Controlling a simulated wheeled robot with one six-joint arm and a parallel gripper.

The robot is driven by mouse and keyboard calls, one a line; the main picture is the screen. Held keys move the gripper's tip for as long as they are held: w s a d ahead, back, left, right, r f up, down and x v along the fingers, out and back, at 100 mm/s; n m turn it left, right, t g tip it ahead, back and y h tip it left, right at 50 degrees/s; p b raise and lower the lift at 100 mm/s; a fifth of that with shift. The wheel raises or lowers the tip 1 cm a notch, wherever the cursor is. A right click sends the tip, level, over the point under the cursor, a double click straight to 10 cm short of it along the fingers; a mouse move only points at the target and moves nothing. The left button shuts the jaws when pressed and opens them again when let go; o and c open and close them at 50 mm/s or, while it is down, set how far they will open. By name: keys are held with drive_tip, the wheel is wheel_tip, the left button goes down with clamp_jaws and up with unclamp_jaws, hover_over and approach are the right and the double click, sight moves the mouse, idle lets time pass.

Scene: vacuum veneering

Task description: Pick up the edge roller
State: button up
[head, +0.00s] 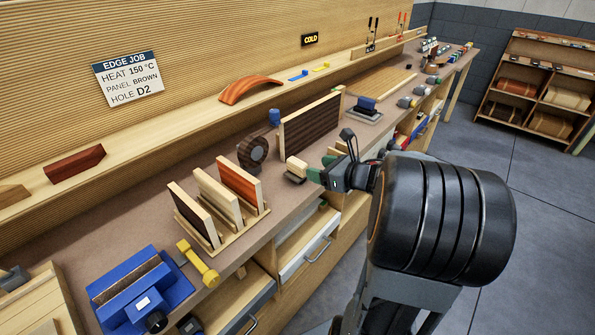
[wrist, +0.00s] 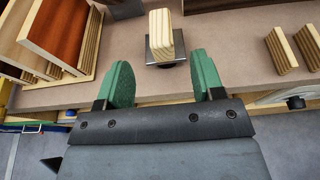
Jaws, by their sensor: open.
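A tool with a pale wooden block-shaped handle (head: 297,166) on a grey metal part lies near the bench's front edge; it seems to be the edge roller, but its rolling part is hard to make out. In the wrist view its pale handle (wrist: 161,33) stands ahead of my gripper, roughly centred between the fingers. My gripper (head: 322,168) is open and empty, with green fingers just to the right of the tool in the head view. In the wrist view the gripper (wrist: 159,72) has its fingertips short of the handle, with a gap.
A rack (head: 229,238) of upright panels stands left of the tool, with a dark round roll (head: 253,153) behind it. A yellow tool (head: 200,265) and a blue device (head: 140,290) are farther left. Small upright wooden pieces (wrist: 282,51) stand to the right in the wrist view.

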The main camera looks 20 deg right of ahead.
sight(297, 161)
drive_tip(key=shift+p+x, duration=0.45)
drive_tip(key=shift+x, duration=4.1)
drive_tip(key=shift+d, duration=0.1)
drive_tip(key=shift+c, duration=0.3)
drive_tip(key=c, duration=1.1)
